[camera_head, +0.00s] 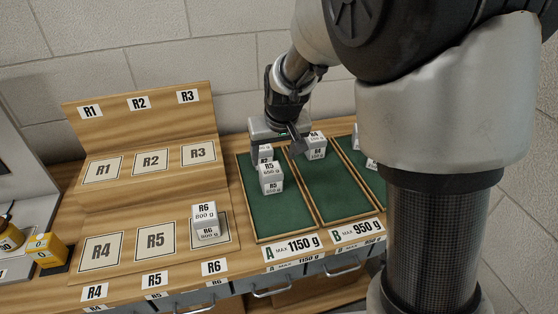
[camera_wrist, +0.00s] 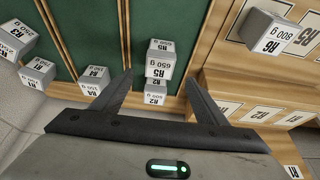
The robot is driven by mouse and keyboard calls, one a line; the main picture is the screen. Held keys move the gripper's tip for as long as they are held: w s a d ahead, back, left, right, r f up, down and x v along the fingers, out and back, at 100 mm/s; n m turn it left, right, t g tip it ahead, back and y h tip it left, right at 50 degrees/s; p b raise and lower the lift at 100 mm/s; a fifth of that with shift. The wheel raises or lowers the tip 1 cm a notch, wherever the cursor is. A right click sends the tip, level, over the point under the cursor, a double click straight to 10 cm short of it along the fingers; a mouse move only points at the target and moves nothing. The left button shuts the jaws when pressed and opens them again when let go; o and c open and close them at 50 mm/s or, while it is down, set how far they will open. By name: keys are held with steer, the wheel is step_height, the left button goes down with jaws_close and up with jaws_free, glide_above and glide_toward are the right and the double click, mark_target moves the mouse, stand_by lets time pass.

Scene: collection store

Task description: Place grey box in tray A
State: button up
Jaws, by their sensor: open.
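Several grey boxes with weight labels are in view, so the label alone tells them apart. In tray A (camera_head: 280,220), a green-lined tray, stand the box R5 (camera_head: 271,180) and the box R2 (camera_head: 265,150) behind it. My gripper (camera_head: 277,148) is open and low at the back of tray A. In the wrist view its fingers (camera_wrist: 159,80) are on both sides of R2 (camera_wrist: 155,92), with R5 (camera_wrist: 161,62) just beyond the tips. Whether a finger touches R2 cannot be told. The box R6 (camera_head: 206,220) sits on the R6 place of the wooden rack.
Tray B (camera_head: 335,195) holds boxes at its back, R4 (camera_head: 315,152) among them. A third green tray is partly hidden by my arm. Rack places R1 to R5 (camera_head: 155,240) are bare. The front of tray A is clear.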

steer(key=s+d+r+m, duration=0.1)
steer(key=s+d+r, duration=0.5)
steer(key=s+r, duration=0.55)
steer(key=s+d, duration=0.2)
steer(key=s, duration=0.5)
steer(key=s+d+r+m+t, duration=0.1)
steer(key=s+d, duration=0.1)
steer(key=s, duration=0.5)
steer(key=shift+d+r+h, duration=0.25)
steer(key=shift+d+h, duration=0.05)
steer(key=shift+h, duration=0.1)
